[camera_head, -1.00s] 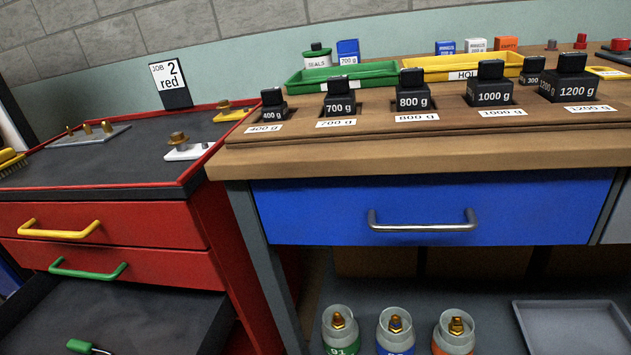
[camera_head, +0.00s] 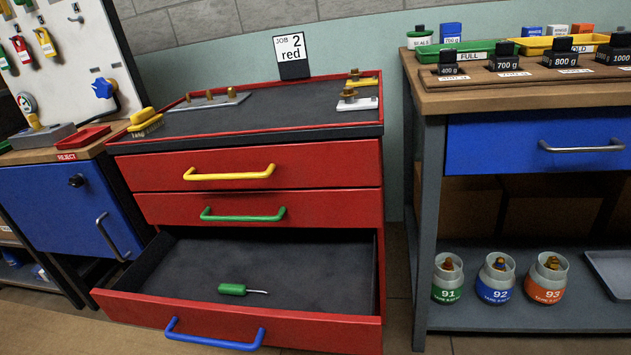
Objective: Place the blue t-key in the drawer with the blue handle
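The drawer with the blue handle (camera_head: 215,335) is the bottom one of the red cabinet and is pulled open. Its dark inside (camera_head: 330,272) shows, and a green-handled tool (camera_head: 232,289) with a thin metal shaft lies in it. A blue item (camera_head: 104,88) is at the right edge of the white panel at the far left; it is too small to tell whether it is the blue t-key. No other likely t-key shows. My gripper is not in the picture.
The drawers with the yellow handle (camera_head: 229,173) and green handle (camera_head: 242,216) are shut. A bench with a blue drawer (camera_head: 490,143) and several weights stands at right, gas canisters (camera_head: 495,277) below. A blue cabinet (camera_head: 60,207) stands at left. Floor shows in front.

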